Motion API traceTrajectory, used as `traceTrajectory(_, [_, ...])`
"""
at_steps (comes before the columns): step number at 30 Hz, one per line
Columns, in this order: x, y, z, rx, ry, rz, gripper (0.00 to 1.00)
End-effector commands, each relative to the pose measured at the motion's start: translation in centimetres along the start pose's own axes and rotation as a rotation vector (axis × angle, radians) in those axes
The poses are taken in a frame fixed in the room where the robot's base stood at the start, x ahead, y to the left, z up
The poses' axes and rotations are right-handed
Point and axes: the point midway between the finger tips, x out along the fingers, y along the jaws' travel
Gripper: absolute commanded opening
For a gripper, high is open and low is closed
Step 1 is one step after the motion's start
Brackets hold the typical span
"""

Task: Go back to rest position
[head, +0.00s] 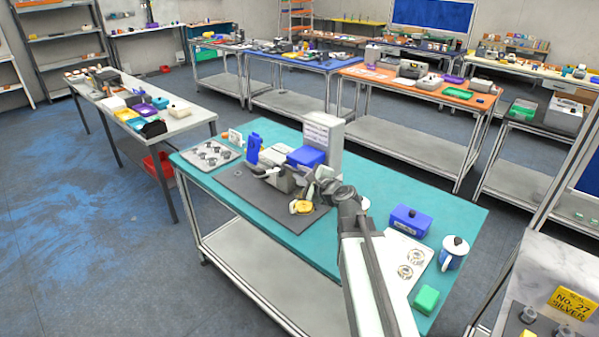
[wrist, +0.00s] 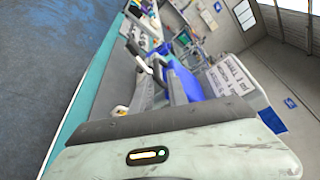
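My arm reaches up from the bottom of the head view over a teal-topped table (head: 290,243). Its end, my gripper (head: 318,187), is low over the dark mat (head: 245,186), close to a yellow round item (head: 302,207); I cannot tell whether they touch. A grey device (head: 272,174) stands on the mat behind it, with a blue upright piece (head: 253,148) and a blue box (head: 306,157) by it. The wrist view shows a grey body with a small indicator (wrist: 146,155) in front, and dark finger-like parts beyond. The finger gap is not clear.
A white labelled block (head: 322,132) stands at the table's back. A tray of round parts (head: 212,153) is at left. A blue box (head: 410,221), a blue-and-white mug (head: 453,254) and a green block (head: 427,299) are at right. Other benches surround; blue-grey floor lies open at left.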

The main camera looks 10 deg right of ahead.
Motion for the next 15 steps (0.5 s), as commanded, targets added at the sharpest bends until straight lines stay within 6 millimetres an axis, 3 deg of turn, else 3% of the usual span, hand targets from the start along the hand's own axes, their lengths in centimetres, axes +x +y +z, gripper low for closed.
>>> traceTrajectory(6, [0.0, 0.0, -0.1, 0.0, 0.0, 0.0, 0.2])
traceTrajectory(10, [0.8, 1.4, 2.1, -0.008, -0.028, 0.019, 0.2])
traceTrajectory(13, [0.9, 5.6, 4.3, -0.161, -0.043, 0.137, 0.2])
traceTrajectory(15, [0.1, 9.8, 5.0, -0.363, -0.064, 0.285, 0.2])
